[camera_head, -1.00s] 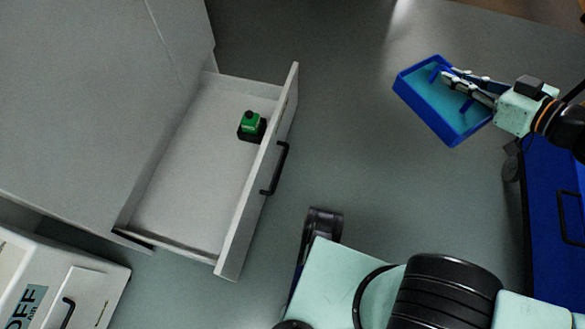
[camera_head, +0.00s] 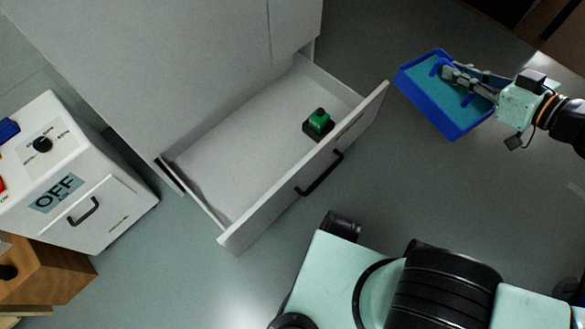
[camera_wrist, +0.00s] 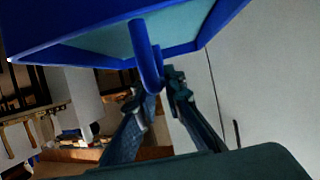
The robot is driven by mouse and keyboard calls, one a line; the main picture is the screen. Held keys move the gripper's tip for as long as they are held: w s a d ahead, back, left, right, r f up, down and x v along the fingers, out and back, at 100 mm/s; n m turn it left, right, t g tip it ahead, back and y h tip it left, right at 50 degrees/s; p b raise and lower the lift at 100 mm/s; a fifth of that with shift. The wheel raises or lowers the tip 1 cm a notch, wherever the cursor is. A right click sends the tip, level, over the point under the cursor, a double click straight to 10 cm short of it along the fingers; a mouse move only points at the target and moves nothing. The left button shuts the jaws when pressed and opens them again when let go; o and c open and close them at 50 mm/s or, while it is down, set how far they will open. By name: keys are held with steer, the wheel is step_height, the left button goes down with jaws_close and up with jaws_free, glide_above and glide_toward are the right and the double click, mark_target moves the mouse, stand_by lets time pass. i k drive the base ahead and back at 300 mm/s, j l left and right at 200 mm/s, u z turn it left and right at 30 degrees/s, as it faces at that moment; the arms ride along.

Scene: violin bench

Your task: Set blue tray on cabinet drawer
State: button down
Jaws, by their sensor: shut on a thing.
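The blue tray (camera_head: 432,108) has raised blue walls and a teal floor. It is in the air at the upper right of the head view, slightly tilted. My gripper (camera_head: 446,74) is shut on the tray's inner handle. In the wrist view the blue tray (camera_wrist: 100,35) fills the top, and my gripper (camera_wrist: 160,92) meets its curved blue handle. The cabinet drawer (camera_head: 225,160) is pulled open, left of the tray and apart from it. A small green-and-black object (camera_head: 318,124) stands inside near the drawer's front right.
A white box with an OFF label (camera_head: 57,192) and handle stands at the left. A wooden item (camera_head: 50,272) is at the lower left. The grey cabinet (camera_head: 150,60) rises behind the drawer. Most of the drawer floor is bare, and open floor lies between drawer and tray.

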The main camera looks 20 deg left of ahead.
mark_target(261, 188)
steer(key=i+l+u, duration=0.1)
steer(key=u, duration=0.35)
steer(key=i+l+u, duration=0.15)
steer(key=u, duration=0.3)
steer(key=i+l+u, duration=0.15)
steer(key=u, duration=0.3)
steer(key=l+u, duration=0.2)
steer(key=u, duration=0.25)
steer(key=i+l+u, duration=0.1)
steer(key=l+u, duration=0.75)
steer(key=i+j, duration=0.05)
steer(key=j, duration=0.05)
